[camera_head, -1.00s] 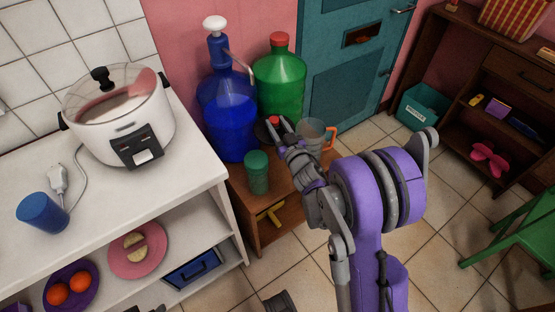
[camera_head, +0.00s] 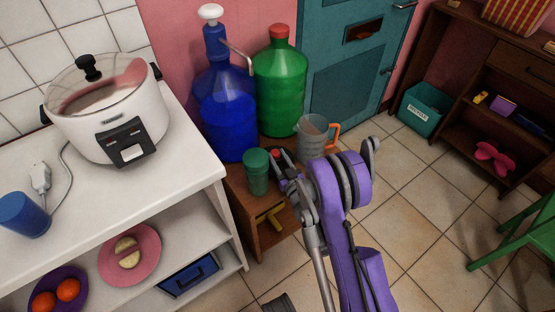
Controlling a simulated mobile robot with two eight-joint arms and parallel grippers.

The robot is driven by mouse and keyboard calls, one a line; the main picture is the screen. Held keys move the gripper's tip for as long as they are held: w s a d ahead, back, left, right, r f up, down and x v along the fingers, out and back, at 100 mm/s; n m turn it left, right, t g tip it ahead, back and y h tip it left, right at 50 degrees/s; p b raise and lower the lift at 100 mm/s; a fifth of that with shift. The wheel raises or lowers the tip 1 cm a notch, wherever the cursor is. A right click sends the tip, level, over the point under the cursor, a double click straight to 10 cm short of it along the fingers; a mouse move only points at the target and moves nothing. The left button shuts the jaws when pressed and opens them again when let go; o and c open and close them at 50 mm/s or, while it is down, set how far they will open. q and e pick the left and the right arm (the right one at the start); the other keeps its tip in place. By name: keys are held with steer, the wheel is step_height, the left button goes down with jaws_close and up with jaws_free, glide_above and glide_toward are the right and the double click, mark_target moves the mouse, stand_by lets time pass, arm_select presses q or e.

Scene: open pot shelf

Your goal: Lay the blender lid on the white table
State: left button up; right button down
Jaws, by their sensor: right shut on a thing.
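The blender lid is mostly hidden at my right gripper (camera_head: 281,165); a small red part of the lid (camera_head: 275,153) shows with a dark edge. My right gripper is shut on it, above the small wooden stand, just right of the green cup (camera_head: 256,172). A clear jug with an orange handle (camera_head: 312,138), which looks like the blender jar, stands behind and to the right. The white table (camera_head: 185,185) is on the left, beyond the stand's left side. My left gripper is not in view.
A white rice cooker (camera_head: 108,112) and a blue cup (camera_head: 24,215) stand on the white table, with a plug and cord between them. The front right of its top is bare. Blue (camera_head: 228,120) and green (camera_head: 280,85) bottles stand behind the wooden stand (camera_head: 238,193).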

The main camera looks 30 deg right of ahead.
steer(key=shift+f, duration=0.3)
steer(key=shift+f, duration=0.15)
steer(key=shift+c, duration=2.2)
jaws_free()
